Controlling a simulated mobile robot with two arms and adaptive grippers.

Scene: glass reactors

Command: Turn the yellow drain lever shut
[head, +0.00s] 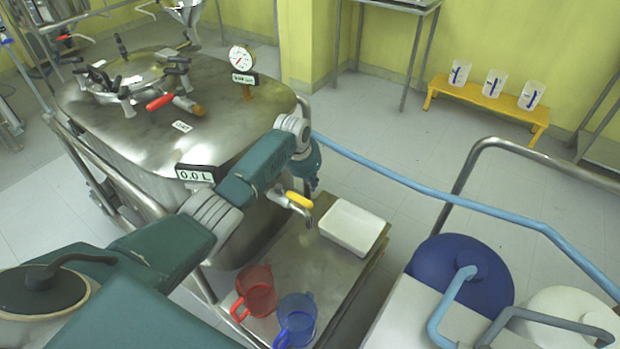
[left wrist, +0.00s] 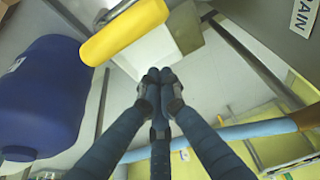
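The yellow drain lever (head: 299,199) sits on a metal valve low on the front of the steel reactor (head: 130,145). In the head view its handle slants slightly down to the right over the spout. In the left wrist view the lever (left wrist: 125,30) is large, at the top left of the fingers. My left gripper (head: 315,187) is just behind and above the lever in the head view. In the left wrist view its fingertips (left wrist: 160,76) meet with nothing visible between them. Any contact with the lever cannot be told. My right gripper is in neither view.
Below the valve, a steel shelf (head: 290,262) holds a white tray (head: 352,225), a red jug (head: 256,290) and a blue jug (head: 296,318). A blue drum (head: 460,270) stands to the right. A light-blue pipe (head: 430,188) crosses behind the gripper. Part of a DRAIN label (left wrist: 305,14) shows.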

